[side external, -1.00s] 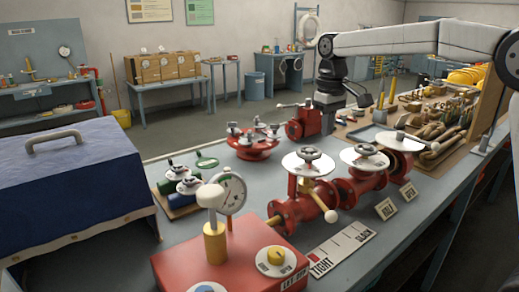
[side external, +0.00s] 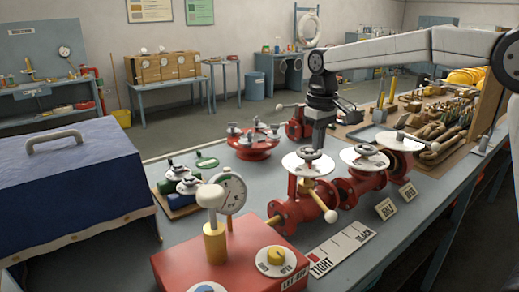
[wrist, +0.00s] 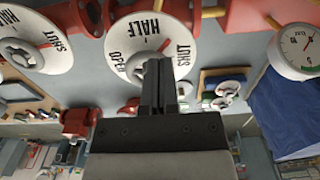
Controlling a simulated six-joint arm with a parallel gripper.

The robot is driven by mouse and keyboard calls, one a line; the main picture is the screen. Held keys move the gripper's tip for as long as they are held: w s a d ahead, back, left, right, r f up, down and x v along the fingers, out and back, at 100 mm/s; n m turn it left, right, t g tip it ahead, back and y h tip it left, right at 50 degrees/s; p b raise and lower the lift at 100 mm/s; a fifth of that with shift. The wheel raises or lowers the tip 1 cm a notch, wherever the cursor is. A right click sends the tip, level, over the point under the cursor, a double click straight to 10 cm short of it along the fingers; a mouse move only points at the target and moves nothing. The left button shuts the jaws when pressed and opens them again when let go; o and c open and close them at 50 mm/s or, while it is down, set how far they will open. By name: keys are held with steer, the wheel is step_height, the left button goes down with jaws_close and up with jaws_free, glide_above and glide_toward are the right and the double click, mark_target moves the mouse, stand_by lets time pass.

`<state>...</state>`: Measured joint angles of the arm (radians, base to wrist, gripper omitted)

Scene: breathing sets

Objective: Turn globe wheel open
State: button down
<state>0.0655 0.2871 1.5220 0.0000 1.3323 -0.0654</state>
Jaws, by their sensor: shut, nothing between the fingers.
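Red valves with handwheels over white dials stand in a row on the bench. The nearest wheel (side external: 309,153) sits over a dial; I cannot tell by name which is the globe wheel. In the wrist view a dial (wrist: 124,38) reads OPEN, HALF and SHUT, with a red mark on its SHUT side. My gripper (side external: 318,145) points down just behind the nearest wheel. In the wrist view my gripper (wrist: 158,65) is shut and empty, its fingers overlapping the dial and hiding part of its hub. Contact with the wheel cannot be told.
A second wheel and dial (side external: 365,156) and a third valve (side external: 402,143) stand to the right. A red box with a gauge (side external: 231,192) and a blue case (side external: 75,190) are at left. A red manifold (side external: 252,141) stands behind.

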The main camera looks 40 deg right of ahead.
steer(key=shift+f, duration=1.7)
steer(key=shift+w+d, duration=0.1)
steer(key=shift+w, duration=0.1)
steer(key=shift+s+d, duration=0.2)
steer(key=shift+d, duration=0.7)
steer(key=shift+w+d, duration=0.25)
steer(key=shift+d, duration=0.65)
stand_by(0.6)
steer(key=shift+s+d, duration=0.2)
steer(key=shift+s, duration=0.2)
step_height(320, 180, up, 6)
stand_by(0.9)
